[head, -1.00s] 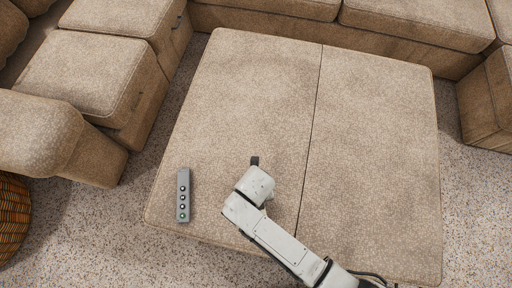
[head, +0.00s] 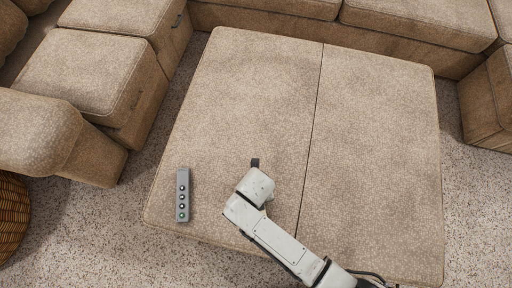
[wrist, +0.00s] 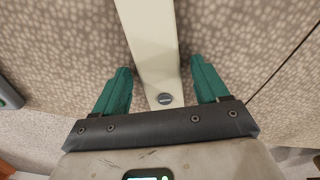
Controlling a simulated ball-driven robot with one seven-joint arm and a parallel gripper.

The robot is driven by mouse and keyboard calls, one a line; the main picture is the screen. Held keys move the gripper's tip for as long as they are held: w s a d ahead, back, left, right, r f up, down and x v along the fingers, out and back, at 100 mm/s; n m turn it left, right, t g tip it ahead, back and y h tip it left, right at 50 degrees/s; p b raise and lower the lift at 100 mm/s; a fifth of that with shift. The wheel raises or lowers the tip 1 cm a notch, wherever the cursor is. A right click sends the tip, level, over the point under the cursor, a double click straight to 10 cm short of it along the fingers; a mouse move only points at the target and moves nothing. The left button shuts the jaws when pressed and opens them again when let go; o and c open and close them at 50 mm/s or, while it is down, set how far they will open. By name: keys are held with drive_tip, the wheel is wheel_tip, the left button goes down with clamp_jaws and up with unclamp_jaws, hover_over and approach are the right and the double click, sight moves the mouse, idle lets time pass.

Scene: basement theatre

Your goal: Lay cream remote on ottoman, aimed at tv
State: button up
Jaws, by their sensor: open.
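The cream remote (wrist: 150,40) shows in the wrist view as a long pale bar with a round grey button near its lower end; its far end runs out of the top of the picture. My gripper (wrist: 160,66) is open, with one green finger on each side of the remote and a gap on both sides. In the head view my arm hides the fingers and the remote. The ottoman (head: 375,140) is a wide beige block with a seam; its fabric lies behind the remote. Whether the remote touches it is unclear. No tv is in view.
A grey remote with several round buttons (head: 183,195) lies on the ottoman left of my arm. Beige sofa sections (head: 85,75) stand left and behind. A woven basket (head: 12,220) is at the left edge. Most of the ottoman top is clear.

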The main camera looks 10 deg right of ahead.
drive_tip(key=shift+r, duration=0.1)
wheel_tip(320, 180, up, 12)
drive_tip(key=p, duration=0.4)
drive_tip(key=s+d+r+n, duration=0.2)
drive_tip(key=d+r+n, duration=0.1)
drive_tip(key=d+n, duration=0.5)
drive_tip(key=s+d+r+n, duration=0.3)
drive_tip(key=d+n, duration=0.6)
drive_tip(key=n, duration=0.6)
drive_tip(key=s+d+r+n+t, duration=0.1)
drive_tip(key=d+r+n, duration=0.3)
drive_tip(key=d+n, duration=0.4)
drive_tip(key=s+n, duration=0.1)
drive_tip(key=n, duration=0.2)
drive_tip(key=shift+s+d+n, duration=0.15)
drive_tip(key=shift+s+n, duration=0.1)
drive_tip(key=shift+n, duration=0.05)
